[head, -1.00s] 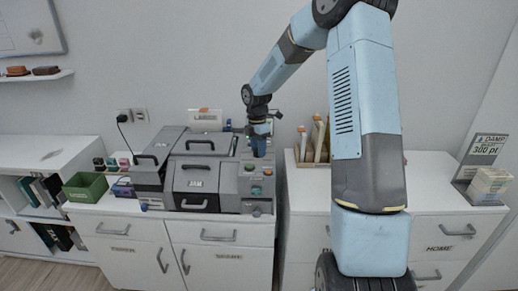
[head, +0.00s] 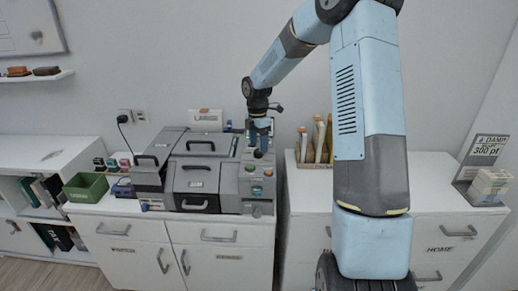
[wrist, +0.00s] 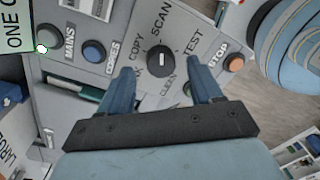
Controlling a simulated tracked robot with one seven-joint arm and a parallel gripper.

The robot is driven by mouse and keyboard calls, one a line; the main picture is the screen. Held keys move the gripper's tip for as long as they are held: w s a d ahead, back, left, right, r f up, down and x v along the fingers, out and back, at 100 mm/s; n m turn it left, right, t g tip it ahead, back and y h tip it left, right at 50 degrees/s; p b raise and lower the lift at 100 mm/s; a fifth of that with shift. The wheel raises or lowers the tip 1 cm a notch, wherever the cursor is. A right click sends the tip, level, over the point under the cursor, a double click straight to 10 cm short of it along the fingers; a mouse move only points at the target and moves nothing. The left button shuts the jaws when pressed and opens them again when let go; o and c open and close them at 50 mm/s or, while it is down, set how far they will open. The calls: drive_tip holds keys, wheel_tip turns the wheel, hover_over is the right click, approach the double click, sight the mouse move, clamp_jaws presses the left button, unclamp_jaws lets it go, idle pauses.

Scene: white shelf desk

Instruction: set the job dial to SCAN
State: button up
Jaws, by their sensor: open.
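The job dial (wrist: 160,60) is a round black knob with a white mark on a grey panel (wrist: 85,22). Labels COPY, SCAN and TEST are printed around it, with CLEAN partly covered below. In the wrist view the white mark stands about upright, roughly towards SCAN (wrist: 160,20); its exact setting is hard to tell. My gripper (wrist: 159,73) is open, with one blue finger at each side of the dial's lower part. I cannot tell whether they touch it. In the head view my gripper (head: 262,151) is over the right part of the grey machine (head: 199,179).
A holder with upright tubes (head: 318,146) stands right of the machine. A green box (head: 86,187) is far left.

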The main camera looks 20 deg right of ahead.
sight(258, 150)
wheel_tip(258, 150, up, 11)
drive_tip(key=shift+w, duration=0.2)
idle(0.4)
